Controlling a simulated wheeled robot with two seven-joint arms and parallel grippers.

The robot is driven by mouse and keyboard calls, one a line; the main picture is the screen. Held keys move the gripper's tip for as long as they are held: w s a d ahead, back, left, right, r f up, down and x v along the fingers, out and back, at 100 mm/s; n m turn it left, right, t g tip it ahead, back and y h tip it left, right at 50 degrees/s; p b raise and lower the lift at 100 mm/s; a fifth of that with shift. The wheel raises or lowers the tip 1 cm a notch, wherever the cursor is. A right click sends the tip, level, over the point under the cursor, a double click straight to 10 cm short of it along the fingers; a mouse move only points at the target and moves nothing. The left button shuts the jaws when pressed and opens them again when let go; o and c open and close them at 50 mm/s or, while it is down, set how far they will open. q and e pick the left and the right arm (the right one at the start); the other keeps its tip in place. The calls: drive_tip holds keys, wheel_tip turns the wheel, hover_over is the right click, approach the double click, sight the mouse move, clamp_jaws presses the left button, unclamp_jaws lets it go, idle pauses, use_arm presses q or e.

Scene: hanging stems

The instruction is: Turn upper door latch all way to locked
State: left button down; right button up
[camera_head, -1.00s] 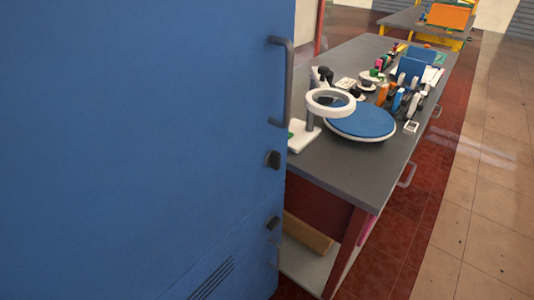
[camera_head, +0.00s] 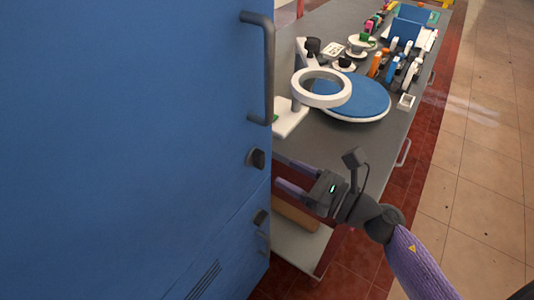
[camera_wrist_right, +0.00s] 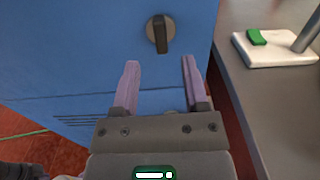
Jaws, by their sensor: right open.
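The blue cabinet door (camera_head: 130,130) fills the left of the head view. The upper door latch (camera_head: 256,158) is a dark knob near the door's right edge, below the long grey handle (camera_head: 269,70). In the right wrist view the upper latch (camera_wrist_right: 160,33) shows a round base with its dark lever pointing straight down. My right gripper (camera_head: 282,177) is open and empty, right of the door edge in the head view. In the wrist view its two fingers (camera_wrist_right: 160,66) point toward the door, just below the latch and apart from it. My left gripper is not in view.
A lower latch (camera_head: 261,218) sits below the upper one. A grey workbench (camera_head: 350,150) stands right of the cabinet, holding a ring magnifier (camera_head: 321,88), a blue round plate (camera_head: 365,100) and small tools. Tiled floor (camera_head: 480,160) on the right is clear.

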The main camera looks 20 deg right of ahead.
sight(263, 161)
drive_tip(key=x, duration=0.5)
drive_tip(key=shift+w+a, duration=0.25)
drive_tip(key=shift+w, duration=0.05)
clamp_jaws()
